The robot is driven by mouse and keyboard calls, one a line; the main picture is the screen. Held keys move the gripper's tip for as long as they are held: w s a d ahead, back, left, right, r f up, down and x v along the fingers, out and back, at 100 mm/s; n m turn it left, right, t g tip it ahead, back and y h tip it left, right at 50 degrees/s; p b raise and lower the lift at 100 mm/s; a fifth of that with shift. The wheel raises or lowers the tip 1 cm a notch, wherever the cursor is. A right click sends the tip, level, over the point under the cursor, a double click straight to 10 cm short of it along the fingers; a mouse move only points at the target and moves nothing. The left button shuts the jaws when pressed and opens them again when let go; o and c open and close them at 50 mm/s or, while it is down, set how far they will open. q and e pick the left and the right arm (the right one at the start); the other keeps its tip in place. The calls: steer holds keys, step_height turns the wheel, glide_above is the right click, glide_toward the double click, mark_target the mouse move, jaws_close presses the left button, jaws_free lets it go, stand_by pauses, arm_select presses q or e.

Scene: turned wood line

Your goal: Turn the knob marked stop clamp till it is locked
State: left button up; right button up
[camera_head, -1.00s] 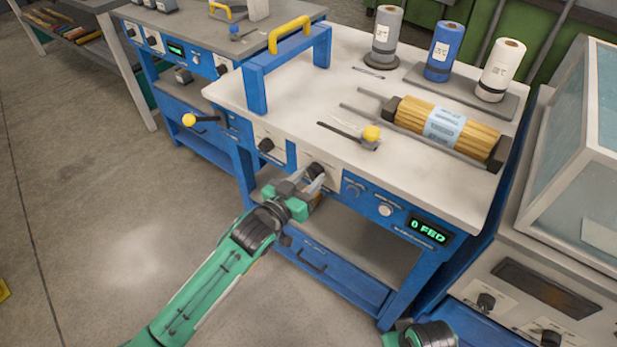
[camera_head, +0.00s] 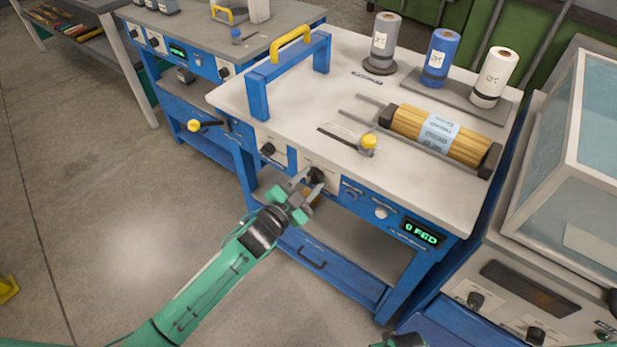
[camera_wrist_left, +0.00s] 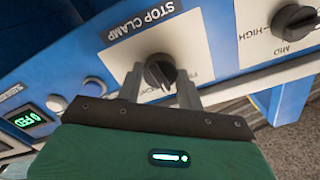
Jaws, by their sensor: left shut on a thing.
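The stop clamp knob (camera_wrist_left: 160,72) is a dark round knob with a grip ridge, on a white plate lettered STOP CLAMP (camera_wrist_left: 146,20) in the left wrist view. In the head view the knob (camera_head: 316,175) sits on the blue front panel of the machine. My left gripper (camera_head: 308,186) is at the panel with its fingers on either side of the knob. In the left wrist view the left gripper (camera_wrist_left: 160,88) is shut on the knob. Lettering low on the plate is partly hidden by the fingers.
A second knob (camera_wrist_left: 294,20), marked MID and HIGH, is beside the plate. A round white button (camera_head: 381,212) and a green display (camera_head: 422,232) are on the panel's other side.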

arm_select(q)
steer(key=m+p, duration=0.1)
steer(key=m, duration=0.2)
steer(key=shift+r, duration=0.1)
steer(key=shift+m, duration=0.9)
steer(key=shift+m+p, duration=0.35)
steer(key=shift+m, duration=2.25)
arm_select(e)
steer(key=s+d+f, duration=0.1)
steer(key=s+f, duration=0.2)
steer(key=f, duration=0.3)
steer(key=shift+d, duration=0.15)
steer(key=shift+s+f, duration=0.2)
steer(key=shift+f, duration=0.05)
arm_select(q)
steer(key=o, duration=1)
arm_select(e)
steer(key=shift+w+r, duration=0.1)
steer(key=shift+w, duration=0.1)
